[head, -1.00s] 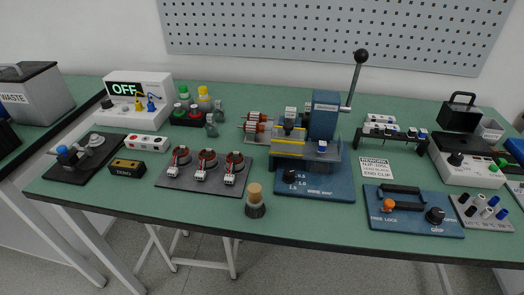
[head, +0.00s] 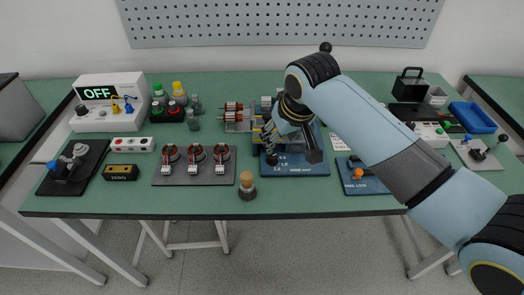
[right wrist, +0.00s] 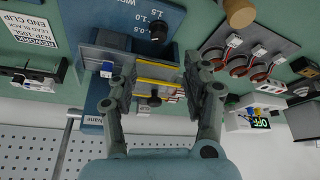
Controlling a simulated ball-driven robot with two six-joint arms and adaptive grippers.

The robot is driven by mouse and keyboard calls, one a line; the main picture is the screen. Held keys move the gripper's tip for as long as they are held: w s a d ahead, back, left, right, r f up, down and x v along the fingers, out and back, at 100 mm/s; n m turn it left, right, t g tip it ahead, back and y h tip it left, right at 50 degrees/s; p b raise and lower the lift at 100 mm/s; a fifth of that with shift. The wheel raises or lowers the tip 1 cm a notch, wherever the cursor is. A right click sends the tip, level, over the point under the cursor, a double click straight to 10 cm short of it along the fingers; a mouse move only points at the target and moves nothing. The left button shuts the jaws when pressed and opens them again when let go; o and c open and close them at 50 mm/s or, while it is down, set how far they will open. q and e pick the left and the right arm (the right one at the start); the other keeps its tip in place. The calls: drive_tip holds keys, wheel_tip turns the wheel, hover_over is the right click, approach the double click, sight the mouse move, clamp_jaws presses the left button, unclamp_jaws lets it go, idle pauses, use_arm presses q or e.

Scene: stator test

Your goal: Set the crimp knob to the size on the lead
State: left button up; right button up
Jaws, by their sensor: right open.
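A black knob (head: 272,158) sits on the blue base (head: 310,169) of the press, beside size numbers and the words WIRE mm². In the right wrist view the knob (right wrist: 158,31) stands by 0.5, 1.0 and 1.5; its pointer is too small to read. My right gripper (head: 291,146) is open and empty over the press, close to the knob. In the right wrist view my right gripper (right wrist: 156,88) has its fingers wide apart, with the press's yellow bars between them and the knob beyond. No size on a lead is readable. My left gripper is out of view.
My right arm covers much of the press and part of the blue TOOL LOCK board (head: 356,184). A grey plate with several copper coils (head: 161,180) lies left of the press, and a cork-topped post (head: 247,190) stands near the front edge.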

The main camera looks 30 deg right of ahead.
sight(272, 156)
drive_tip(key=b+x, duration=0.1)
drive_tip(key=x, duration=0.9)
drive_tip(key=shift+f, duration=0.25)
drive_tip(key=shift+s, duration=0.1)
clamp_jaws()
